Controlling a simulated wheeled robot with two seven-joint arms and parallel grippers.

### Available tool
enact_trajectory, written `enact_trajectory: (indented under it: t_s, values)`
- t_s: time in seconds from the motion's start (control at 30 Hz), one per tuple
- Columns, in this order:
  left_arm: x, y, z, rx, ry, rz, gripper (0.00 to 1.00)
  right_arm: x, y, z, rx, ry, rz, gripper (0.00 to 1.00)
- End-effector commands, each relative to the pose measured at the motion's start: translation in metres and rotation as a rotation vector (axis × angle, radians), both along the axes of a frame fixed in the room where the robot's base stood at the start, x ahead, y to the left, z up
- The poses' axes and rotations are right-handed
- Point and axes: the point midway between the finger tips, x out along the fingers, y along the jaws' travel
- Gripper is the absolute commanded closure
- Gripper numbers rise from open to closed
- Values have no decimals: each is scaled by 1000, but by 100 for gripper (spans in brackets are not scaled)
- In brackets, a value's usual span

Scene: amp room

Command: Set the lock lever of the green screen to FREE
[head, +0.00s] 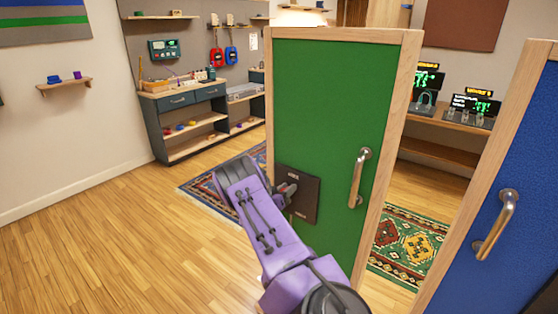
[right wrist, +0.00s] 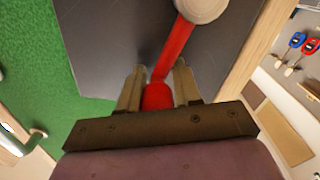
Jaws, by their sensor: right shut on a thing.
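The green screen (head: 330,110) stands upright in a light wood frame in the middle of the head view. Its dark lock plate (head: 308,198) is at the lower left of the green face, with small lettering too small to read. In the right wrist view the red lock lever (right wrist: 176,52) runs from a round pale pivot (right wrist: 202,8) down between my fingers. My right gripper (right wrist: 158,88) is shut on the red tip of the lever. In the head view my right gripper (head: 288,190) is at the plate and hides the lever. My left gripper is not in view.
A metal handle (head: 359,178) is on the green screen, right of the plate. A blue screen (head: 510,200) with its own handle stands close at the right. A workbench (head: 190,115) is at the back left. The wood floor at left is clear.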

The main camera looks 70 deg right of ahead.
Motion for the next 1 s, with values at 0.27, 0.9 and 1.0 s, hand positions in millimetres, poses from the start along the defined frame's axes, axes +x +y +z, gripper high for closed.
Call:
enact_trajectory:
  t_s: [0.27, 0.9, 1.0]
  values:
    - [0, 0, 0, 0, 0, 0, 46, -1, 1, -3, 8, 8, -3, 100]
    - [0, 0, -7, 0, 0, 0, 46, 14, 33, -3, 5, 5, 6, 46]
    - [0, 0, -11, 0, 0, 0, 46, 22, 57, -3, 5, 5, 5, 46]
